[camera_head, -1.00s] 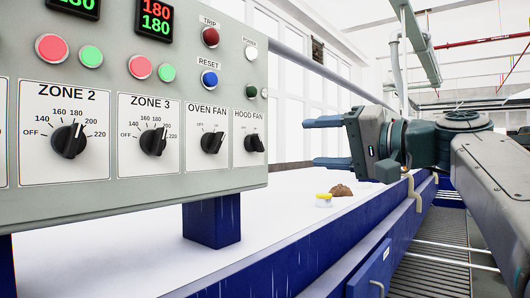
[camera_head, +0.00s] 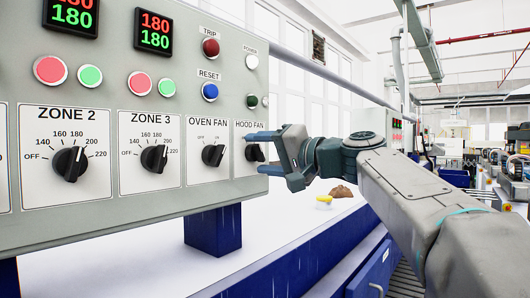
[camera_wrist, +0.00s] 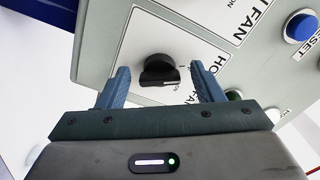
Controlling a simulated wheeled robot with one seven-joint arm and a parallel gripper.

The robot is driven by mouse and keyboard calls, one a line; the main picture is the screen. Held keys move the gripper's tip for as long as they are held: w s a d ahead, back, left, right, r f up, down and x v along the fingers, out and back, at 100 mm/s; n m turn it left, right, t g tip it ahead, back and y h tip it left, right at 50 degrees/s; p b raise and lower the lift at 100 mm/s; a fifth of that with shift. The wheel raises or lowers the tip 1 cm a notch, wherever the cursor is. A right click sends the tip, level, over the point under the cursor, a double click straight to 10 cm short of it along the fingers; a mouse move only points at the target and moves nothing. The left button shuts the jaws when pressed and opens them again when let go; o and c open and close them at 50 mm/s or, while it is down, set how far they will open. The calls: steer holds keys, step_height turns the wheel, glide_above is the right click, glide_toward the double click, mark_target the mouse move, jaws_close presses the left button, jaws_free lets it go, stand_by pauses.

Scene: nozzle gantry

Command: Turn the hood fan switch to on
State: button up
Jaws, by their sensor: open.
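The hood fan switch is a black rotary knob (camera_head: 253,153) on a white plate labelled HOOD FAN, at the right end of the grey control panel (camera_head: 226,75). In the wrist view the knob (camera_wrist: 158,72) shows between my fingertips, with a small gap on each side. My gripper (camera_head: 259,153) is open. Its two blue fingers point at the panel, one above and one below the knob in the head view. I see no contact with the knob.
The oven fan knob (camera_head: 213,155) sits just left of the hood fan plate. A blue reset button (camera_head: 210,92), a red trip button (camera_head: 211,47) and a green button (camera_head: 252,101) are above. A yellow-topped item (camera_head: 323,202) and a brown lump (camera_head: 342,192) lie on the white surface below.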

steer(key=c, duration=1)
steer(key=shift+d, duration=0.1)
